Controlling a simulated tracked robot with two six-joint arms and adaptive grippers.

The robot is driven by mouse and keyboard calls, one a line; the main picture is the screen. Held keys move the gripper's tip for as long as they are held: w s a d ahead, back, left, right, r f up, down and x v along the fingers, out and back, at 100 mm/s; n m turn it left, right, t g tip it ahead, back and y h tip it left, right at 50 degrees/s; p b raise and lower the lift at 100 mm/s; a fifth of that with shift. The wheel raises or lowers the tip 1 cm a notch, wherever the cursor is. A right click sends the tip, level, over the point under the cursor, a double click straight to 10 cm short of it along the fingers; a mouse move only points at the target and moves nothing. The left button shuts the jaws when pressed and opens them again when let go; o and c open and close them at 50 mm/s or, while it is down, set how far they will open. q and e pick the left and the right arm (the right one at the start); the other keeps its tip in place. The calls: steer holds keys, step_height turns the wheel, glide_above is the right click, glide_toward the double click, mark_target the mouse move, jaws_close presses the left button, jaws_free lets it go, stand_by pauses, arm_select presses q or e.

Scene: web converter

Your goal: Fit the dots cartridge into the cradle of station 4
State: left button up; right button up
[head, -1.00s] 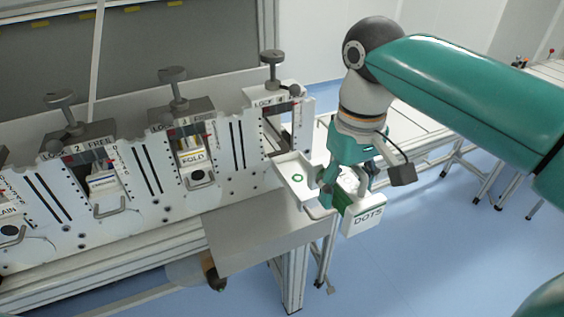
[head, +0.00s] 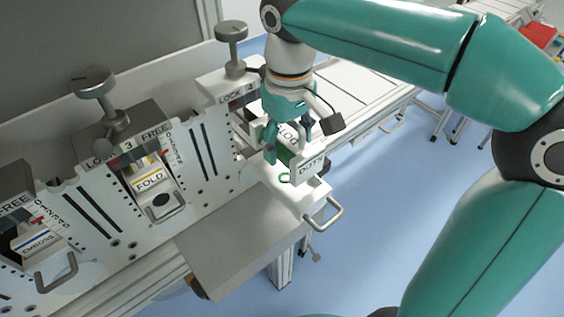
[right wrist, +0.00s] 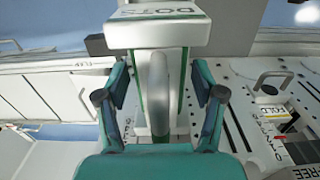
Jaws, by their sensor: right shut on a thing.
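The dots cartridge (head: 310,168) is a white block with green sides and DOTS on its end face. My right gripper (head: 288,142) is shut on its grey handle, which shows between the fingers in the right wrist view (right wrist: 158,95). Station 4 (head: 237,97) has the LOCK 4 label and a knob on top. Its white cradle (head: 303,200) sticks out in front, with a green mark and a grey loop handle. The cartridge is over or in the cradle's inner part; I cannot tell whether it touches. My left gripper is out of view.
Station 3 (head: 125,150) holds a FOLD cartridge (head: 150,180), and an EMBOSS cartridge (head: 42,243) sits farther left. A grey sloping plate (head: 240,240) lies below the stations. Station 4's knob (head: 232,35) stands close behind my right gripper.

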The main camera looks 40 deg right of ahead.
step_height(320, 180, down, 3)
steer(key=shift+w+r, duration=0.1)
steer(key=shift+r, duration=0.05)
steer(key=shift+s+a+f, duration=0.1)
steer(key=shift+f, duration=0.7)
steer(key=shift+s+a+f, duration=0.1)
steer(key=shift+f, duration=0.7)
steer(key=shift+c, duration=0.9)
steer(key=o, duration=1.7)
steer(key=shift+f, duration=0.1)
steer(key=shift+o, duration=0.2)
step_height(320, 180, up, 12)
steer(key=shift+w+d+r+p, duration=0.1)
steer(key=shift+w+r+p, duration=0.1)
steer(key=shift+p, duration=0.35)
